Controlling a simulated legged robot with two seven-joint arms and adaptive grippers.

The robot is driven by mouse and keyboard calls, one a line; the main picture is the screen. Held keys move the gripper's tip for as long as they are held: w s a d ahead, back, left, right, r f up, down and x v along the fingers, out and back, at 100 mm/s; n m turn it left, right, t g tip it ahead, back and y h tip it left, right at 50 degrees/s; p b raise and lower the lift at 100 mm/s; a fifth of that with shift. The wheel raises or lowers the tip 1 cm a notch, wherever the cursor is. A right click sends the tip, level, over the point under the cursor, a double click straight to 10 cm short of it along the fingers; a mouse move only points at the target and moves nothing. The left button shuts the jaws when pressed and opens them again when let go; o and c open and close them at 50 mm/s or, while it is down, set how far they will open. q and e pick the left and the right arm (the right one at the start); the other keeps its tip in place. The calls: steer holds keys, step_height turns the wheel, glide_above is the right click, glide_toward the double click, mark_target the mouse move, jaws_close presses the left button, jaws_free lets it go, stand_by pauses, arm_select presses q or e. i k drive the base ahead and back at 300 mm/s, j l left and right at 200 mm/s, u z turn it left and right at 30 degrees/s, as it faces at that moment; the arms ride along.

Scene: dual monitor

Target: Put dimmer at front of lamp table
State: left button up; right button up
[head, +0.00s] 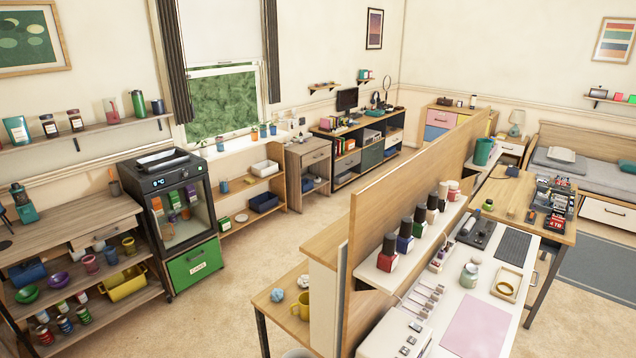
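A small bedside table (512,149) with a pale front stands at the back right, left of the bed. A lamp (516,122) with a beige shade stands on it, so this looks like the lamp table. Something small lies beside the lamp, too small to make out. I cannot pick out a dimmer for sure anywhere in the head view. Neither of my grippers is in view.
A long wooden partition (400,180) with desks behind it stands between the open carpet (260,250) and the right side. A bed (570,165) is at the back right. Shelves, a black-framed cabinet (180,215) and sideboards line the left and back walls.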

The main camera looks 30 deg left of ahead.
mark_target(303, 148)
steer(key=i+j+u, duration=0.2)
steer(key=j, duration=0.2)
steer(key=j+u, duration=0.25)
steer(key=j, duration=0.2)
steer(key=i+j+u, duration=0.2)
steer(key=j, duration=0.15)
steer(key=i+j+u, duration=0.5)
steer(key=j, duration=0.15)
steer(key=i+j+u, duration=0.6)
steer(key=i+u, duration=0.4)
steer(key=i, duration=0.25)
steer(key=i+z, duration=0.4)
steer(key=i, duration=0.15)
steer(key=i+j+z, duration=0.2)
steer(key=i+z, duration=0.2)
steer(key=i, duration=0.15)
steer(key=i+l+z, duration=0.25)
steer(key=i+z, duration=0.25)
steer(key=i+l+z, duration=0.1)
steer(key=i+z, duration=0.75)
steer(key=z, duration=0.15)
steer(key=i, duration=1.1)
steer(key=i+l, duration=0.15)
steer(key=i, duration=0.9)
